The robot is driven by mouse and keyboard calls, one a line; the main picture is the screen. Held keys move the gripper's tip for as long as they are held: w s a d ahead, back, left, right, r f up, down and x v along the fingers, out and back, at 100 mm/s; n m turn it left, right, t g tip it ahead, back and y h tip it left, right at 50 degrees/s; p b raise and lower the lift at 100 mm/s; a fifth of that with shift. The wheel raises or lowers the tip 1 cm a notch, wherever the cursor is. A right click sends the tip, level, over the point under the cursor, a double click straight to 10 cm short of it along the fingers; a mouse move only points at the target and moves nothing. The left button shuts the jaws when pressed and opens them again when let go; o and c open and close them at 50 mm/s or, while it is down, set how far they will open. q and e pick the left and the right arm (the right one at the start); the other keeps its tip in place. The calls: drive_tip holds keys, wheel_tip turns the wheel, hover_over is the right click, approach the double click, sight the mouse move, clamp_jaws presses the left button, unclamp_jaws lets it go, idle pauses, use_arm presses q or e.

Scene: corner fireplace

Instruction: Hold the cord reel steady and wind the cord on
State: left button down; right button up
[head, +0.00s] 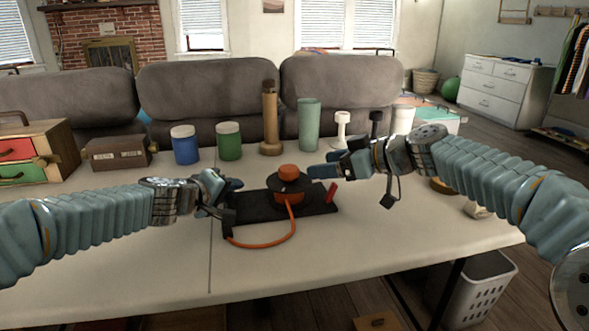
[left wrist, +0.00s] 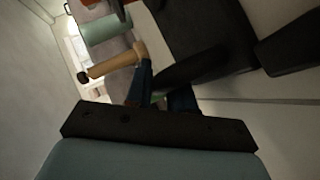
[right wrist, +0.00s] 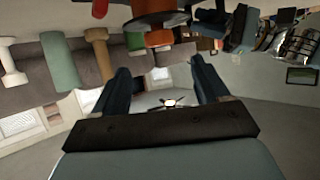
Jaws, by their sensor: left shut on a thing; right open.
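The cord reel stands upright on a black base (head: 245,209) on the table, with a black disc and an orange knob (head: 288,171) on top. An orange cord (head: 288,232) leaves the reel and loops across the table to the base's left end. A small red piece (head: 332,191) stands at the base's right end. My left gripper (head: 237,184) is at the base's left end, shut on a dark bar (left wrist: 192,68) that seems part of the base. My right gripper (head: 318,168) is open and empty, just right of the knob; the reel (right wrist: 158,12) shows above its fingers.
Behind stand a blue jar (head: 185,145), a green-labelled jar (head: 229,142), a wooden mill (head: 269,120), a green tumbler (head: 309,125) and a white dumbbell-shaped thing (head: 341,130). A brown box (head: 118,153) is at left. The table's front (head: 370,250) is clear.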

sight(292, 169)
drive_tip(key=x, duration=0.9)
drive_tip(key=shift+w+a+f, duration=0.1)
drive_tip(key=shift+a+f, duration=0.05)
drive_tip(key=shift+a, duration=0.1)
drive_tip(key=c, duration=1.1)
drive_tip(key=shift+o, duration=0.2)
